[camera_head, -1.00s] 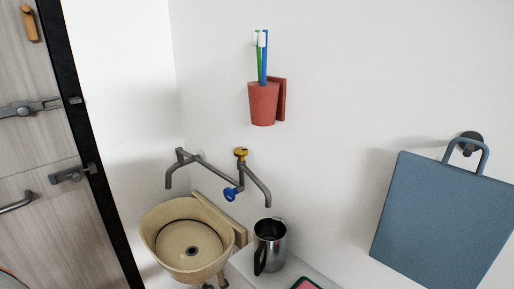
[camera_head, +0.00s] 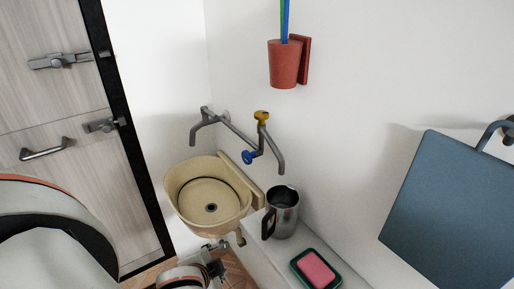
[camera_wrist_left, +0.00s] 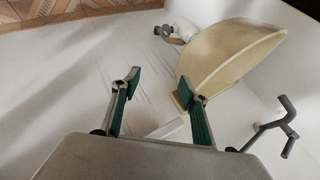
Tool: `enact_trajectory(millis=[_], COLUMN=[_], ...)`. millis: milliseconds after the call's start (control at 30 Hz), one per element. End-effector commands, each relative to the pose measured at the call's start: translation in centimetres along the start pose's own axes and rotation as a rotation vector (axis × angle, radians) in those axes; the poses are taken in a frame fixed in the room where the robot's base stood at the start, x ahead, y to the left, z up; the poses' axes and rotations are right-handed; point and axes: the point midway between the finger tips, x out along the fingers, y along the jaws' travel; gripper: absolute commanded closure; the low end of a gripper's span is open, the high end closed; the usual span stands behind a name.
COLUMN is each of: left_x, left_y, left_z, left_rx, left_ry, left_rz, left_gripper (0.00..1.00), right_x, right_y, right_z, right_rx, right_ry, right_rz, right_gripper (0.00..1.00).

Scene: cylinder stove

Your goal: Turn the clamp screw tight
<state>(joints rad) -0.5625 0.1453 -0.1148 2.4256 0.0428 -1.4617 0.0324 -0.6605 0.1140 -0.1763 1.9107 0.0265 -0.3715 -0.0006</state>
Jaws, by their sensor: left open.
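My left gripper (camera_head: 214,250) is below the front of the beige basin (camera_head: 170,190). In the left wrist view my left gripper (camera_wrist_left: 160,86) has its two green-padded fingers apart, with nothing between them. The right fingertip appears close to the basin's (camera_wrist_left: 228,55) back edge; I cannot tell if they touch. A small dark grey part (camera_wrist_left: 164,32) on a pale round piece (camera_wrist_left: 184,31) shows beside the basin, beyond the fingertips. It may be the clamp screw, but it is too small to be sure. A short stub (camera_head: 240,237) hangs under the basin. My right gripper is not in view.
A wall tap (camera_head: 262,140) with yellow and blue knobs is above the basin. A metal jug (camera_head: 284,212) and a soap dish (camera_head: 302,264) stand on the white ledge to the right. A blue board (camera_head: 450,210) hangs farther right. A panelled door (camera_head: 50,100) is at left.

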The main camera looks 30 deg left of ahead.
Motion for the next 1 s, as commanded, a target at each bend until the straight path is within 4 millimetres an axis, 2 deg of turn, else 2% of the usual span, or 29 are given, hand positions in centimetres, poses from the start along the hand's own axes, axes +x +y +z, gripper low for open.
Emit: enact_trajectory(millis=[33, 100, 267, 367, 467, 500, 633, 700, 800, 900, 1000], left_x=[-0.6, -0.8, -0.9, -1.7, -3.7, -4.8, -9.4, -11.8, -14.5, -15.9, -16.1], left_y=[-2.4, -5.3, -10.3, -14.0, -18.5, -20.4, -25.7, -27.6, -29.4, -30.1, -30.4], left_z=[-0.7, -2.3, -6.8, -10.1, -13.9, -15.4, -19.5, -21.0, -22.2, -22.8, -23.2], left_rx=[-0.009, -0.054, -0.186, -0.278, -0.377, -0.419, -0.538, -0.586, -0.634, -0.661, -0.674], left_ry=[0.006, 0.041, 0.165, 0.256, 0.358, 0.4, 0.511, 0.551, 0.587, 0.602, 0.607], left_rz=[-0.03, -0.047, -0.037, -0.018, 0.013, 0.031, 0.099, 0.135, 0.174, 0.2, 0.212], left_gripper=[0.56, 0.56, 0.56, 0.56, 0.56, 0.56, 0.56, 0.56, 0.56, 0.56, 0.56], right_x=[0.1, 0.1, 0.2, 0.3, 0.2, 0.2, 0.2, 0.2, 0.2, 0.2, 0.1], right_y=[0.1, 0.2, 0.6, 0.8, 0.9, 0.9, 0.9, 0.8, 0.7, 0.6, 0.4], right_z=[-0.1, -0.2, -0.4, -0.5, -0.5, -0.5, -0.4, -0.4, -0.4, -0.4, -0.3], right_rx=[-0.001, -0.003, -0.011, -0.015, -0.016, -0.016, -0.015, -0.013, -0.01, -0.008, -0.006], right_ry=[0.002, 0.004, 0.008, 0.01, 0.009, 0.009, 0.008, 0.009, 0.009, 0.007, 0.006], right_rz=[0.002, 0.003, 0.005, 0.007, 0.008, 0.008, 0.007, 0.007, 0.007, 0.006, 0.005], right_gripper=[1.0, 1.0, 1.0, 1.0, 1.0, 1.0, 1.0, 1.0, 1.0, 1.0, 1.0])
